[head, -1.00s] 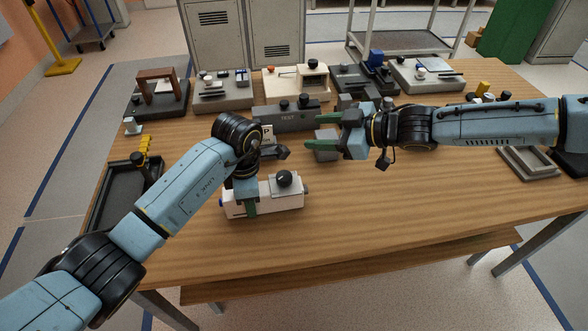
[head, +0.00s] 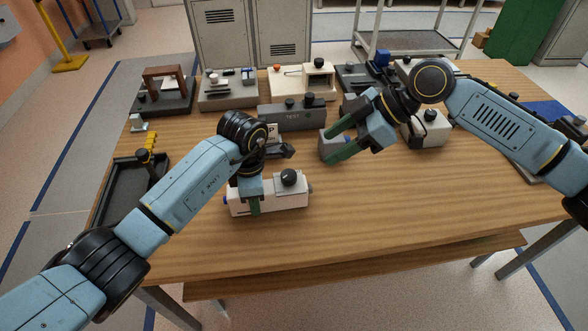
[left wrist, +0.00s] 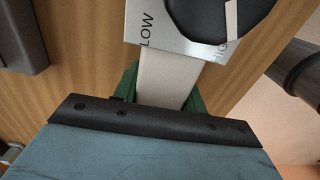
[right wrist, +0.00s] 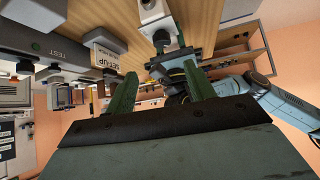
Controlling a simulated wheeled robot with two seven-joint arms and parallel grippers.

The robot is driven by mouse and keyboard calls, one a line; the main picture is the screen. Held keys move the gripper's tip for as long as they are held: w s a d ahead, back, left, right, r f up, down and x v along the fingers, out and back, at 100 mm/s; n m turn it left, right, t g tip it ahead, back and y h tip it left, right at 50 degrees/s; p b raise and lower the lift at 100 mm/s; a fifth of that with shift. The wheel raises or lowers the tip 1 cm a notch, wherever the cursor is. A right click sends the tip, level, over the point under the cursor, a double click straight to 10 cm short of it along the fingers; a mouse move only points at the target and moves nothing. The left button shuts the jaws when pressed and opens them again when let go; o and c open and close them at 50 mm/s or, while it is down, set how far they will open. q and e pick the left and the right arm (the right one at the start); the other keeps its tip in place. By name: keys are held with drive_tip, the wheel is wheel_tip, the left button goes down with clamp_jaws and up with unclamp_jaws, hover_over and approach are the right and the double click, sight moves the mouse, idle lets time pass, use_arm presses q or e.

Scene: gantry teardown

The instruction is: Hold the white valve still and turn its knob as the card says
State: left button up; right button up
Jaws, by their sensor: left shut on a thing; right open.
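The white valve (head: 275,199) lies at the table's front middle, with a black knob (head: 290,178) on top. My left gripper (head: 254,204) is shut across the valve's body, left of the knob. In the left wrist view the body (left wrist: 165,75) shows between the green fingers; the cut-off knob (left wrist: 215,12) has a white mark near the partly hidden HIGH letters, with LOW on the other side. My right gripper (head: 338,147) is open and empty, up and right of the knob. The card (right wrist: 106,58) reads SET-UP; I cannot read its smaller line surely.
A grey block (head: 331,146) is beside my right fingers in the head view. A grey TEST unit (head: 292,117) stands behind the valve. Another white box with a black knob (head: 430,130) is to the right. A black tray (head: 122,195) is at left. The front table is clear.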

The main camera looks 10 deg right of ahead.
sight(290, 174)
drive_tip(key=x, duration=1.2)
drive_tip(key=shift+s+r, duration=0.1)
drive_tip(key=shift+s, duration=0.15)
